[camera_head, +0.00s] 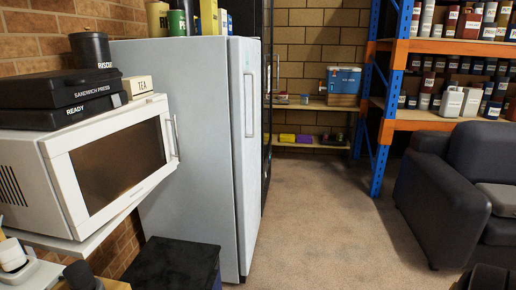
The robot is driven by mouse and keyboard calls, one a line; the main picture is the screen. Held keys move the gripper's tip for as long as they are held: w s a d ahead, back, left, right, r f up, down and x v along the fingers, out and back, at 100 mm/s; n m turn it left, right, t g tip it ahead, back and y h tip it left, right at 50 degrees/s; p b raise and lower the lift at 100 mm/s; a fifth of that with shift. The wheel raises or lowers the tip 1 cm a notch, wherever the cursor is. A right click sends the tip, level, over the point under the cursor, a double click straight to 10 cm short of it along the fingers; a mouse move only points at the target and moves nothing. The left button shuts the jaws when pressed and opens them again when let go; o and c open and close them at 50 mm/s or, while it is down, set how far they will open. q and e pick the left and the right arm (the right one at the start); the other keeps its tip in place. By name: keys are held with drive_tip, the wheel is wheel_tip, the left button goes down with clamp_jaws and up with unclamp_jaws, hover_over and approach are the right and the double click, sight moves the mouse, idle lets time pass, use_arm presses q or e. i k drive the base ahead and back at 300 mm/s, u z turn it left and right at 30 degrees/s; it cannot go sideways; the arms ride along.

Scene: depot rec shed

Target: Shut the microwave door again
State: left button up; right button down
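The white microwave (28,182) sits on a white shelf at the left, its front turned toward the right. Its door (84,205) has a dark window and a vertical handle (172,136) at its right edge. The door lies along the front of the body. I see no clear gap, but the far edge of the body behind the handle is hidden, so I cannot tell whether it is fully shut or slightly ajar. Neither of my grippers can be made out in the head view.
A black sandwich press (62,90) and a tea box (138,86) are on the microwave. A tall pale fridge (192,120) stands close beside it. A black box (172,265) is below. Open floor (318,215) lies between fridge and dark sofa (440,195).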

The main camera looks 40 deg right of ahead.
sight(98, 169)
drive_tip(key=z, duration=0.65)
drive_tip(key=k, duration=0.9)
drive_tip(key=z, duration=0.9)
drive_tip(key=i, duration=1.45)
drive_tip(key=u, duration=1.25)
drive_tip(key=i, duration=0.75)
drive_tip(key=u, duration=0.85)
